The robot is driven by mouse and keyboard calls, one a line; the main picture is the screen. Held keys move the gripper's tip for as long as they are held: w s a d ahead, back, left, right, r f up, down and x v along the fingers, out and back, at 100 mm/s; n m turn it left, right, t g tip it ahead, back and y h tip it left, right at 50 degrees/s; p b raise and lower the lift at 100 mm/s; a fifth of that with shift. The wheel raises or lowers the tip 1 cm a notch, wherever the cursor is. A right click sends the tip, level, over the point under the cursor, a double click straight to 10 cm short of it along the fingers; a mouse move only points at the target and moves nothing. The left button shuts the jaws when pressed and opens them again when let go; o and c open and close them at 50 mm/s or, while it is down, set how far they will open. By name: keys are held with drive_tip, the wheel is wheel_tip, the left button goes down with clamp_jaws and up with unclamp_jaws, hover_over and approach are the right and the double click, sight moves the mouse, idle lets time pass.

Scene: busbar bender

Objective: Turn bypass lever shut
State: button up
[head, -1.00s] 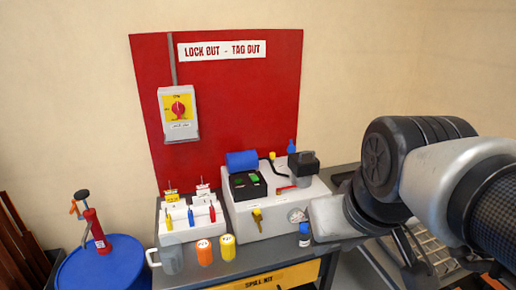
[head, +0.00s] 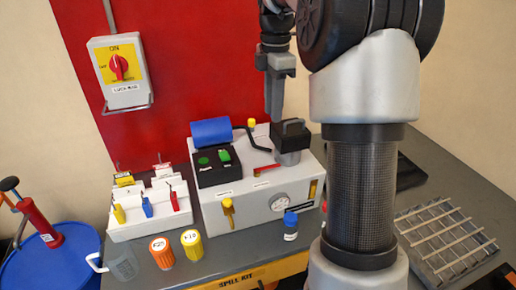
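A white machine box (head: 252,203) stands on the bench and carries several levers. A red lever (head: 266,169) lies flat across its top, a yellow lever (head: 228,210) hangs down on its front face, and a black bent handle (head: 254,138) rises at the back. The labels are too small to read, so I cannot tell which is the bypass lever. My gripper (head: 274,112) points down above the back of the box, left of the black block and apart from the red and yellow levers. Its fingers show edge-on, so their opening is hidden.
A blue cylinder (head: 211,132) and a black button box (head: 217,166) sit on the machine. A black block (head: 291,136) stands close by the gripper. Orange (head: 162,252) and yellow (head: 192,244) cups and a blue-capped bottle (head: 291,226) stand in front. A red switch (head: 119,67) is on the wall.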

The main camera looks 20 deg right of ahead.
sight(271, 166)
wheel_tip(271, 166, down, 17)
drive_tip(key=shift+s+b, duration=0.15)
drive_tip(key=shift+b, duration=0.9)
drive_tip(key=shift+c, duration=0.4)
clamp_jaws()
